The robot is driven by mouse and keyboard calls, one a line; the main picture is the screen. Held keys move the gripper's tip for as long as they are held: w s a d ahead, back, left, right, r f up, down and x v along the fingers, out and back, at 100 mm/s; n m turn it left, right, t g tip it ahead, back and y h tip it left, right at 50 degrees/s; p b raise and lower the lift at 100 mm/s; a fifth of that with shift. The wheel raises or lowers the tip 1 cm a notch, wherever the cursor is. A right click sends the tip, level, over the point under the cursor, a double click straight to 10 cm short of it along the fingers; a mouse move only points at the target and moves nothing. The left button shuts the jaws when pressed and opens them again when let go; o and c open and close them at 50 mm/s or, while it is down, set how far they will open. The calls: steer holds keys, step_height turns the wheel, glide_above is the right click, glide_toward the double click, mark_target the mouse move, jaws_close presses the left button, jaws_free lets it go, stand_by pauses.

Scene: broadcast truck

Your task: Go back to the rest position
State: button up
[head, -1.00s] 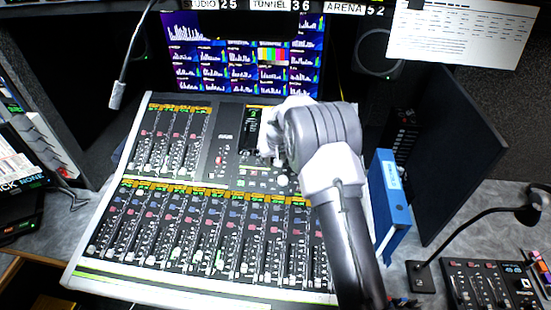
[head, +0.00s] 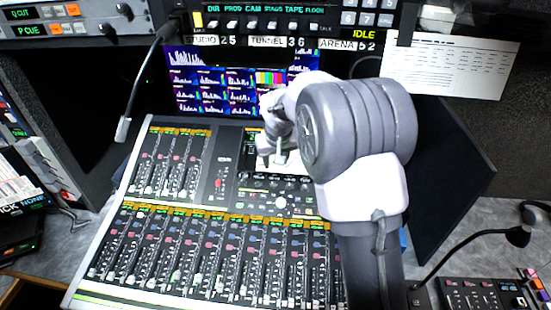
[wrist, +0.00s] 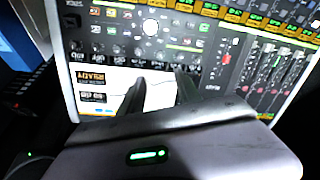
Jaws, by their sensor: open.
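My gripper (head: 272,150) is above the upper middle part of the mixing console (head: 150,222), in front of the multiview screen. In the wrist view its two dark fingers (wrist: 160,92) stand apart with nothing between them. My arm rises on the right of the head view, with a large grey joint in front of the screen's right part. How far the fingertips are from the console surface I cannot tell.
A gooseneck microphone (head: 124,128) hangs at the left of the console. A paper sheet (head: 450,66) is at the upper right. A dark panel (head: 445,170) stands right of my arm, and a small button box (head: 480,295) with a gooseneck is at the lower right.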

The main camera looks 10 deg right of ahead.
stand_by(0.3)
steer(key=s+a+r+m+y+b, duration=0.1)
steer(key=s+r+b, duration=0.2)
steer(key=s+r, duration=0.35)
steer(key=s+r+m+b, duration=0.2)
steer(key=s+r, duration=0.1)
steer(key=s, duration=0.7)
steer(key=s+a+f+m+b, duration=0.1)
steer(key=s+f+b, duration=0.1)
steer(key=s, duration=0.8)
steer(key=s+a+f+m+t+y+b, duration=0.1)
steer(key=s+f, duration=0.1)
steer(key=s, duration=0.9)
steer(key=shift+a+f+t+b, duration=0.2)
steer(key=shift+f+t+b, duration=0.1)
steer(key=shift+b, duration=0.1)
